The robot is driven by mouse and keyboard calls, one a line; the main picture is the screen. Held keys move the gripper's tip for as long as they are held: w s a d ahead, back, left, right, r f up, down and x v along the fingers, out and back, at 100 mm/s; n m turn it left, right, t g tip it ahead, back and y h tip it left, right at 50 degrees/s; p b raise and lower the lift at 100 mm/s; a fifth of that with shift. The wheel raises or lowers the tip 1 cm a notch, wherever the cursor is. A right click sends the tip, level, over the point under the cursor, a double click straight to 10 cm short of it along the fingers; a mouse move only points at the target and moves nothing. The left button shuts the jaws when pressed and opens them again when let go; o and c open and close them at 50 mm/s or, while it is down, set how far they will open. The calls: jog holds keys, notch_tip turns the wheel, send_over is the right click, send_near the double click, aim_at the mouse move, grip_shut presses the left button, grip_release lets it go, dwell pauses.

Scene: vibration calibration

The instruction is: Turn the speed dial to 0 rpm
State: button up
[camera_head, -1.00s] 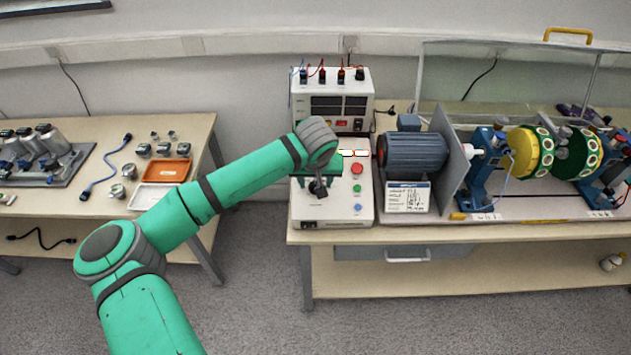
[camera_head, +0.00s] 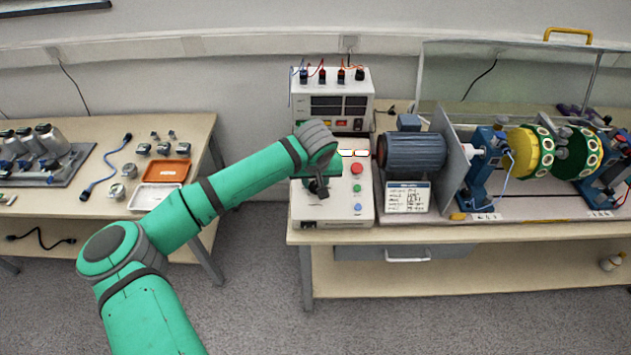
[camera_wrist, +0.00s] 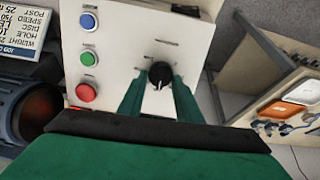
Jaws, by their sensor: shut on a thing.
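The speed dial (camera_wrist: 159,74) is a black round knob with a white pointer line on the white control box (camera_wrist: 133,44), seen in the wrist view. My gripper (camera_wrist: 159,84) has its two green fingers on either side of the knob and is shut on it. In the head view my gripper (camera_head: 318,190) is over the left part of the control box (camera_head: 340,212), and the dial is mostly hidden behind it. The scale marks around the dial are too small to read.
Red (camera_wrist: 86,93), green (camera_wrist: 88,58) and blue (camera_wrist: 88,22) buttons sit beside the dial. A blue-grey motor (camera_head: 415,152) and disc rig stand to the right. A meter box (camera_head: 335,98) with plugged leads stands behind. A side table (camera_head: 105,205) is at left.

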jog(key=n, duration=0.3)
jog(key=shift+a+n, duration=0.2)
jog(key=shift+n, duration=0.1)
jog(key=n, duration=0.3)
jog(key=shift+s+a+n, duration=0.1)
jog(key=shift+n, duration=0.3)
jog(key=n, duration=0.6)
jog(key=shift+s+a+f+t+h, duration=0.1)
jog(key=shift+s+t+h, duration=0.05)
jog(key=shift+t+h, duration=0.15)
jog(key=n, duration=0.6)
jog(key=shift+s+f+n, duration=0.1)
jog(key=shift+s+n, duration=0.05)
jog(key=shift+n, duration=0.15)
jog(key=n, duration=0.6)
jog(key=shift+s, duration=0.2)
jog(key=shift+f+n+t, duration=0.1)
jog(key=shift+n+t, duration=0.2)
jog(key=o, duration=1)
